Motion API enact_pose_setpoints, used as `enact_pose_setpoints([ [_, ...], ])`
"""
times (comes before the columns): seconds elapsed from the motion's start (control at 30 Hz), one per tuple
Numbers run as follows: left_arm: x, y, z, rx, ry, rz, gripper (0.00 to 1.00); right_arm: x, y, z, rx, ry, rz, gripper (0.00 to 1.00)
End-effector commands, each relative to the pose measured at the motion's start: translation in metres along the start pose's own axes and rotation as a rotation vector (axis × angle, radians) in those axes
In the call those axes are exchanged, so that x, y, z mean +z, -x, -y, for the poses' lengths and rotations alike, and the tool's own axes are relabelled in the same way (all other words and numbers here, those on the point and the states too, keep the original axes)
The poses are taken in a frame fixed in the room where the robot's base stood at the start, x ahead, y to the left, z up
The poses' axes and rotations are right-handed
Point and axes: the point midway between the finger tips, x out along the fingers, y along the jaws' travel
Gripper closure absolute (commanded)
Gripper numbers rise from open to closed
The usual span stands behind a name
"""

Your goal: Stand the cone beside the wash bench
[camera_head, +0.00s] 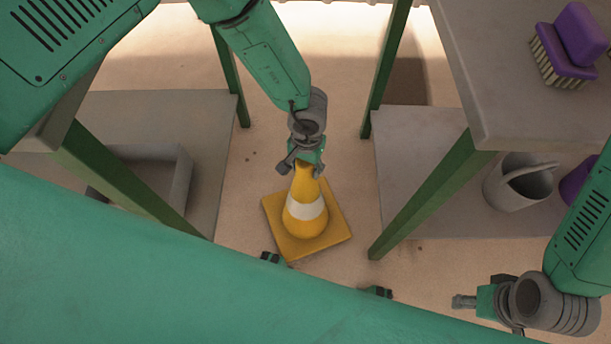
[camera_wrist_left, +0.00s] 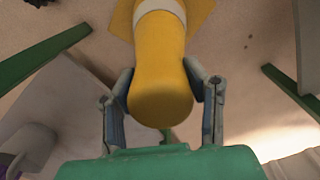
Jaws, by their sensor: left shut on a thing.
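A yellow cone (camera_head: 303,205) with a white band and a square base is upright on or just above the floor, in the gap between two benches. My left gripper (camera_head: 302,166) is shut on the cone's top from above. In the left wrist view, its fingers clasp both sides of the cone (camera_wrist_left: 162,60). The bench (camera_head: 490,70) on the right has green legs and bears a purple scrubbing brush (camera_head: 570,48); it may be the wash bench. My right gripper (camera_head: 468,302) is at the lower right, away from the cone; its finger opening is unclear.
The right bench's lower shelf (camera_head: 420,170) holds a grey can (camera_head: 518,182) and a purple thing. The left bench's lower shelf (camera_head: 212,130) holds a grey bin (camera_head: 180,180). Green legs flank the gap. Floor (camera_head: 345,165) is bare around the cone.

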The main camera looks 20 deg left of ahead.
Motion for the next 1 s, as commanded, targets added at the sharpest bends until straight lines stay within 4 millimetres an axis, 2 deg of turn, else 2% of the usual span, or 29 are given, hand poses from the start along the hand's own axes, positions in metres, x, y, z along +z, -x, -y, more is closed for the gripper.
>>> enact_pose_setpoints([
  [0.1, 0.0, -0.024, -0.001, -0.001, -0.001, 0.001, 1.0, 0.001, -0.011, 0.0, 0.0, 0.0, 0.0, 0.6],
  [0.2, -0.001, -0.036, -0.001, -0.001, -0.002, 0.001, 1.0, 0.001, -0.017, 0.0, 0.0, 0.0, 0.0, 0.6],
  [0.57, -0.001, -0.039, -0.001, 0.001, 0.0, 0.0, 1.0, 0.001, -0.017, 0.0, 0.0, 0.0, -0.001, 0.6],
  [0.6, 0.0, -0.039, -0.001, 0.001, -0.001, 0.002, 0.49, 0.001, -0.017, 0.0, 0.0, 0.0, -0.001, 0.6],
  [0.63, 0.0, -0.039, -0.001, 0.0, -0.001, 0.002, 0.38, 0.001, -0.017, 0.0, 0.0, 0.0, -0.001, 0.6],
  [1.0, -0.001, -0.035, -0.001, 0.0, -0.002, 0.001, 0.38, 0.001, -0.014, 0.0, 0.0, 0.0, 0.0, 0.6],
])
